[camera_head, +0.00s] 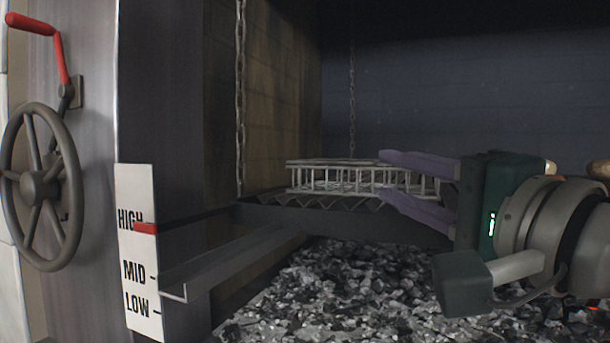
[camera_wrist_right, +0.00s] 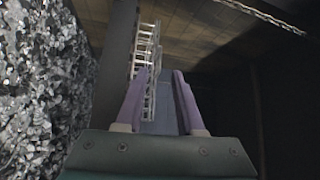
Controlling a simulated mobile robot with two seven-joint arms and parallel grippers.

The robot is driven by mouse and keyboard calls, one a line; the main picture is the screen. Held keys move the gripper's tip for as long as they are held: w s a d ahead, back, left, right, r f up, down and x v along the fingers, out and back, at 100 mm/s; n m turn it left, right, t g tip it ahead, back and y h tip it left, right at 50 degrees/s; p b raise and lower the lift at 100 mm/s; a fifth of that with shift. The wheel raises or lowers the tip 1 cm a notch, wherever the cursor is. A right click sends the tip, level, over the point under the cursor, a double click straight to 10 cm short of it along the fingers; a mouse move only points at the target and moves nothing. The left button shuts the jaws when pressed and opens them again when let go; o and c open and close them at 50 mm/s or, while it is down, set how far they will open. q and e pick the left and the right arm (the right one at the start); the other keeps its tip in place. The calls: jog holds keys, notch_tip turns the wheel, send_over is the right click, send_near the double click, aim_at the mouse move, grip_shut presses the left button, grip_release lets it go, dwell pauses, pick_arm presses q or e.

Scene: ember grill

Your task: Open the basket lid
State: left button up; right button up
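The wire basket (camera_head: 325,178) sits on the grill grate at the back of the firebox. Its flat top frame, the lid (camera_head: 325,162), looks level and closed. My right gripper (camera_head: 386,174) comes in from the right with two purple fingers spread apart at the basket's right end. One finger is level with the lid and the other is lower. In the right wrist view the basket (camera_wrist_right: 147,45) lies ahead, partly behind one finger of the gripper (camera_wrist_right: 160,74). I cannot tell whether a finger touches it. My left gripper is not in view.
Grey coals (camera_head: 350,285) fill the bed below the grate. Chains (camera_head: 241,100) hang above the grate. A handwheel (camera_head: 40,187), a red-handled crank (camera_head: 62,60) and a HIGH/MID/LOW scale (camera_head: 140,250) stand at the left; its red marker is at HIGH.

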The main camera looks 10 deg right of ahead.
aim_at(355, 165)
jog(key=x, duration=0.7)
jog(key=shift+w+r, duration=0.1)
jog(key=shift+w, duration=0.15)
jog(key=shift+c, duration=0.3)
grip_shut()
dwell(0.8)
